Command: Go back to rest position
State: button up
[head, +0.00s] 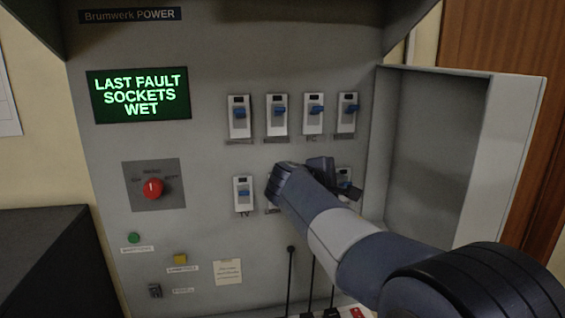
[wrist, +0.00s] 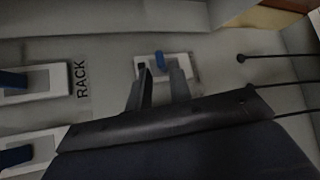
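My gripper (wrist: 160,78) shows in the wrist view with its two dark fingers apart and a gap between them. A blue breaker lever (wrist: 159,60) on a white breaker body shows between the fingertips. I see a gap on each side of it, and cannot tell how near the tips are to the panel. In the head view my arm reaches in from the lower right to the lower breaker row, and the fingertips are hard to make out there. It covers part of that row; a lower left breaker (head: 243,194) stays in view.
An open cabinet door (head: 510,150) stands right of my arm. Thin black rods (head: 290,270) stand below.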

aim_at(346, 184)
jog(key=p+x, duration=0.1)
jog(key=x, duration=0.3)
jog(key=shift+w+d+f, duration=0.15)
jog(key=shift+w+d, duration=0.05)
jog(key=shift+f+t, duration=0.15)
jog(key=shift+t, duration=0.15)
jog(key=shift+s+f+m+t+b, duration=0.1)
jog(key=shift+s+m+t+b, duration=0.1)
jog(key=shift+m+t+b, duration=0.15)
